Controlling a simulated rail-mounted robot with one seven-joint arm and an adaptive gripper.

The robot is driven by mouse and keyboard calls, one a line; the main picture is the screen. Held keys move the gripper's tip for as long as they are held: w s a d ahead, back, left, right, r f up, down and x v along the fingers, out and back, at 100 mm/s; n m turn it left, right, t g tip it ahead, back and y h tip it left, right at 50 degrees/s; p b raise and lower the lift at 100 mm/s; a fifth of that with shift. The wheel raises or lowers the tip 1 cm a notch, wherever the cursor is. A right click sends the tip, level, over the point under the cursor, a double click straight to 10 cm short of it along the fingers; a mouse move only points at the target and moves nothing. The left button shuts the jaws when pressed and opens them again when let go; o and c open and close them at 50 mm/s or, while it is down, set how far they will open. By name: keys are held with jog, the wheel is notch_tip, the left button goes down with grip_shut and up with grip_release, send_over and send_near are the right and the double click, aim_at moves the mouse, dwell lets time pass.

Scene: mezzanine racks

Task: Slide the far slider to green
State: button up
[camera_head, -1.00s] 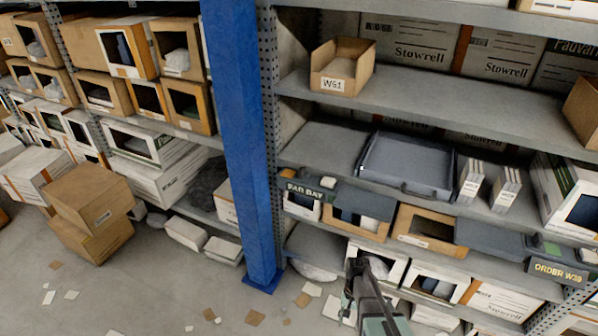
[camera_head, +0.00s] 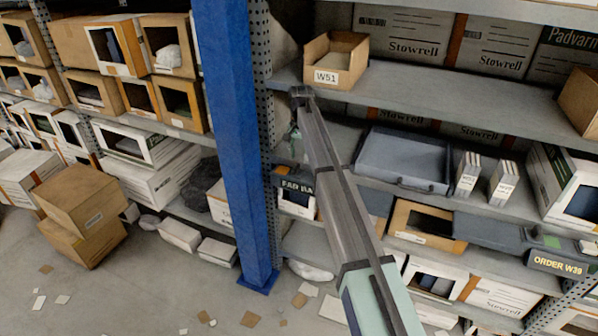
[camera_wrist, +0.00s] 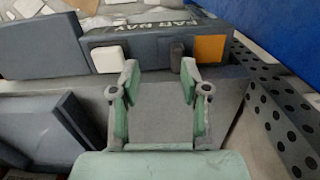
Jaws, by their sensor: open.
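A dark grey unit with a "FAR BAY" label (camera_head: 297,185) sits on the middle shelf edge, right of the blue post, partly hidden by my arm. In the wrist view the label (camera_wrist: 175,27) is upside down. Below it on the unit are a white block (camera_wrist: 107,59), a small dark upright piece (camera_wrist: 176,56) and an orange patch (camera_wrist: 210,48). I cannot tell which piece is the slider handle. No green zone of this unit shows. My gripper (camera_wrist: 158,78) is open and empty, close in front of the unit; it shows small behind my arm (camera_head: 296,142).
A blue post (camera_head: 238,150) and perforated upright (camera_wrist: 285,115) stand beside the unit. A grey tray (camera_head: 403,160) lies on the same shelf. Another unit labelled ORDER W39 (camera_head: 557,263), with a green patch, is at the right.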

aim_at(295, 166)
notch_tip(295, 166, up, 4)
jog(key=w+a, duration=0.2)
jog(key=w, duration=0.1)
notch_tip(295, 166, down, 12)
jog(key=shift+s+d+p, duration=0.15)
jog(key=shift+p, duration=0.6)
grip_shut()
